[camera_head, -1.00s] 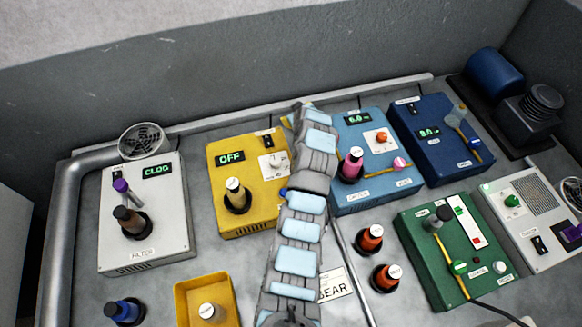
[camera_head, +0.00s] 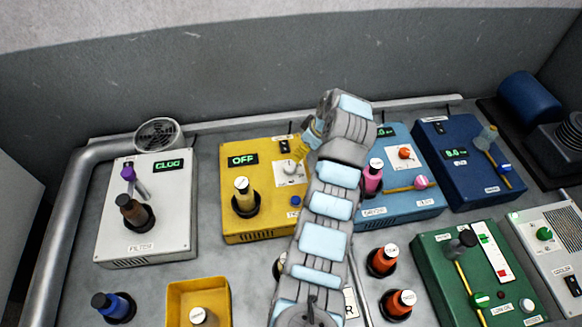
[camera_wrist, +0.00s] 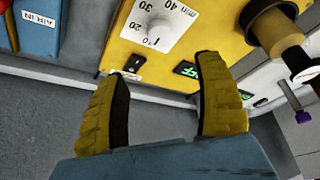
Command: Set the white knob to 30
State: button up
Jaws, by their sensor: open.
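The white knob (camera_head: 289,168) sits on a white dial plate on the right part of the yellow box (camera_head: 232,170). In the wrist view the knob (camera_wrist: 157,30) stands in a dial printed 10, 20, 30, 40 and "min"; where it points is too small to tell. My gripper (camera_head: 303,148) is beside the knob in the head view, its yellow fingers partly hidden by my arm. In the wrist view my gripper (camera_wrist: 163,75) is open and empty, with the knob beyond the gap between its fingertips. The yellow box's display (camera_head: 242,160) reads OFF.
A black-collared bottle (camera_head: 244,198) stands on the yellow box, left of the knob. A small black switch (camera_head: 284,145) and a blue button (camera_head: 295,201) are near the knob. The light blue box (camera_head: 400,206) with a pink-topped bottle (camera_head: 373,178) is close on the right.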

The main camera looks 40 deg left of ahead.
aim_at(290, 166)
jog(key=b+x, duration=0.1)
jog(key=x, duration=1.3)
jog(key=shift+a+f+b, duration=0.1)
jog(key=shift+f+b, duration=0.05)
jog(key=shift+b, duration=0.2)
jog(key=c, duration=1.2)
jog(key=shift+o, duration=0.2)
